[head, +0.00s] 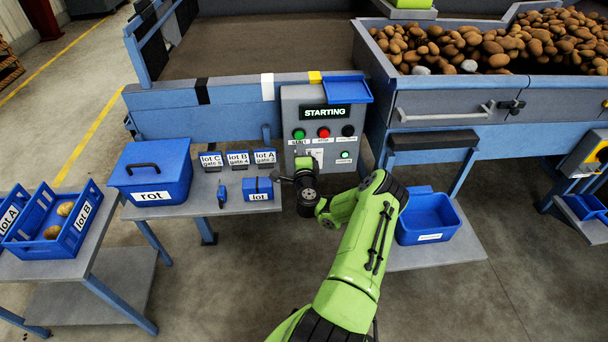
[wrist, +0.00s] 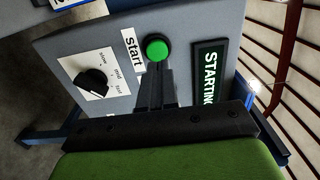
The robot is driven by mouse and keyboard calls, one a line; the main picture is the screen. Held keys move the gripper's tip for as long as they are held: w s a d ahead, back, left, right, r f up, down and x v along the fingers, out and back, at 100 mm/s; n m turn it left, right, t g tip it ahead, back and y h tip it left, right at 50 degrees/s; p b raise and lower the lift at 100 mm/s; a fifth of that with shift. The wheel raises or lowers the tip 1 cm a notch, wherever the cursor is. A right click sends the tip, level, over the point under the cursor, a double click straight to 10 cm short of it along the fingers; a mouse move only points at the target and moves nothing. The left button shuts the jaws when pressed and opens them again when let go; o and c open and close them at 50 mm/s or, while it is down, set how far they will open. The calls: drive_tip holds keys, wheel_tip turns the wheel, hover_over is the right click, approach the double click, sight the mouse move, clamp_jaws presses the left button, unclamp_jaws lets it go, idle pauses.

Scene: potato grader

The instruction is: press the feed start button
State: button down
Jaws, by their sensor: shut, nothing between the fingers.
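The green start button (head: 299,134) is at the upper left of the grey control panel (head: 290,105). In the wrist view the round green button (wrist: 156,48) sits beside a white "start" label (wrist: 133,50). My gripper (wrist: 161,70) is shut and empty, its fingertips at the button's near edge and overlapping it in view. I cannot tell whether they touch or press it. In the head view my gripper (head: 304,160) is in front of the panel, below the button. The display (head: 325,112) reads "STARTING".
A red button (head: 323,132) and a black knob (head: 348,130) are right of the green one. A speed selector (wrist: 92,80) is near my fingers. A lidded blue "rot" box (head: 152,172) stands left, an open blue bin (head: 428,216) right. Potatoes fill the hopper (head: 480,85).

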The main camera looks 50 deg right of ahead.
drive_tip(key=b+v, duration=0.6)
drive_tip(key=v, duration=0.2)
drive_tip(key=shift+s, duration=0.2)
drive_tip(key=shift+f, duration=0.15)
